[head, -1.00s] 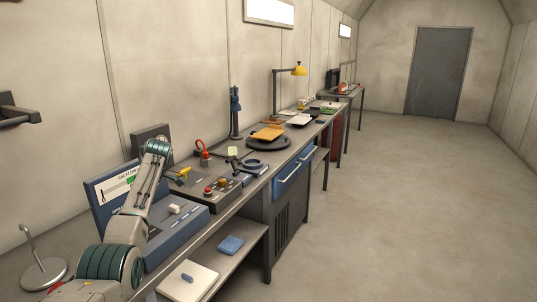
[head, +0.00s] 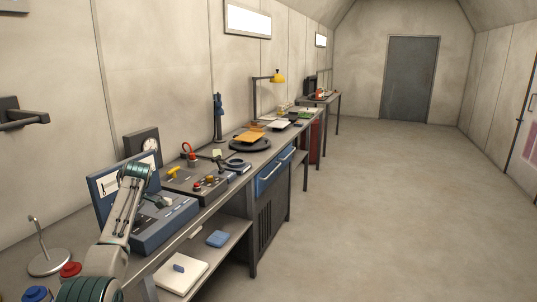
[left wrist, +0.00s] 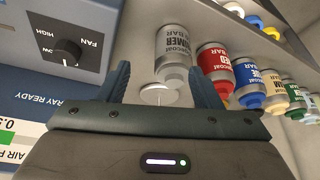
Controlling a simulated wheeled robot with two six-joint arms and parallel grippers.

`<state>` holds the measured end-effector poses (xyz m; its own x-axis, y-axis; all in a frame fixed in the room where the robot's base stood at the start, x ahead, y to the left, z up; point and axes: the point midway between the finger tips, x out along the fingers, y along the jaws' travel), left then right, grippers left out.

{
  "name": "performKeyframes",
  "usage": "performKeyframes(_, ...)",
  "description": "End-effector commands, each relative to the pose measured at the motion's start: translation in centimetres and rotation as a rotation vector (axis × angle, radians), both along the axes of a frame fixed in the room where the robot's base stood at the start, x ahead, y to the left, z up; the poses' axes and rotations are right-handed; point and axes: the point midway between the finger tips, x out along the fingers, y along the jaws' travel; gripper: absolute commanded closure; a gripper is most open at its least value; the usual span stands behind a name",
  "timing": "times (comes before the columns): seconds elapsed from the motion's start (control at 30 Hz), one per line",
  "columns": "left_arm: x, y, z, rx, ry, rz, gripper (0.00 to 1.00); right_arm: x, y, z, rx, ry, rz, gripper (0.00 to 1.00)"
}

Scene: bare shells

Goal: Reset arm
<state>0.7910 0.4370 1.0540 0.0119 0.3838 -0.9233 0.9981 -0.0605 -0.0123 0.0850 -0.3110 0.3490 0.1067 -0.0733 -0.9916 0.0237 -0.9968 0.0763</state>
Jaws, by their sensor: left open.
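My left arm rises from the lower left in the head view, in front of a blue console (head: 160,232) with a tilted screen (head: 103,190). Its gripper is not clearly made out there. In the left wrist view my left gripper (left wrist: 161,80) is open, with two dark blue fingers apart and nothing held between them. A row of paint bottles stands beyond the fingers, among them a grey one (left wrist: 173,45) and a red one (left wrist: 214,68). The console's fan knob (left wrist: 68,52) is at the upper left. My right gripper is not in view.
A long workbench runs along the left wall, with a turntable (head: 250,145) and a yellow lamp (head: 277,76). A lower shelf holds a white board (head: 182,275) and a blue block (head: 217,238). The floor (head: 380,210) to the right is clear up to a grey door (head: 409,80).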

Motion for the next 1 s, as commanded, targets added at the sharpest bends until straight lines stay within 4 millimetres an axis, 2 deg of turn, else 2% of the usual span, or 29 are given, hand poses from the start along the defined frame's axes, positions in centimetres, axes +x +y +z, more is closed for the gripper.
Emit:
performKeyframes(0.27,-1.8,-1.0,-5.3,0.002,0.022,-0.122,0.41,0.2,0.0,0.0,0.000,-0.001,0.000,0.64)
performKeyframes(0.47,-4.9,-2.3,-10.9,0.005,0.049,-0.269,0.41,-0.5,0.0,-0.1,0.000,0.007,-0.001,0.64)
performKeyframes(0.7,-12.2,-4.9,-18.9,0.006,0.089,-0.536,0.41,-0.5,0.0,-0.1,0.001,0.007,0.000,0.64)
performKeyframes(0.87,-18.2,-6.9,-22.8,0.005,0.110,-0.717,0.41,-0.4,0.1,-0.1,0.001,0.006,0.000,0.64)
performKeyframes(1.0,-24.1,-8.7,-25.2,0.003,0.127,-0.874,0.41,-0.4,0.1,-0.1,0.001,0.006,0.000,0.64)
